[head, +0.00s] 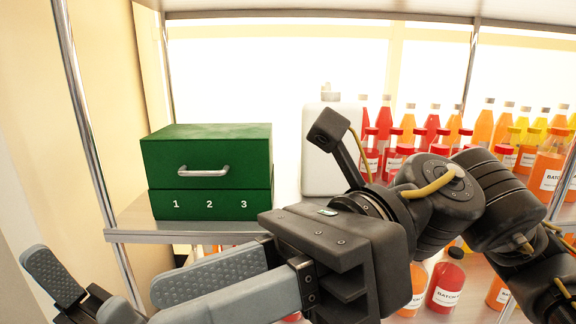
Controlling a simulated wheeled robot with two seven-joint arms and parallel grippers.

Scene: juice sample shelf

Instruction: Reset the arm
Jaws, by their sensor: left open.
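My left gripper (75,290) shows only in part at the lower left corner. It is open, with one grey textured finger pad raised, and I see nothing in it. My right arm comes in from the right edge and crosses in front of the shelf. Its gripper (205,285) points left with a long grey finger pad showing. I see nothing held there.
A green box (207,160) with a handle and the numbers 1, 2, 3 stands on the metal shelf (140,217). A white jug (316,178) stands beside it. Several red, orange and yellow juice bottles (430,128) fill the right. More labelled bottles (446,280) stand below.

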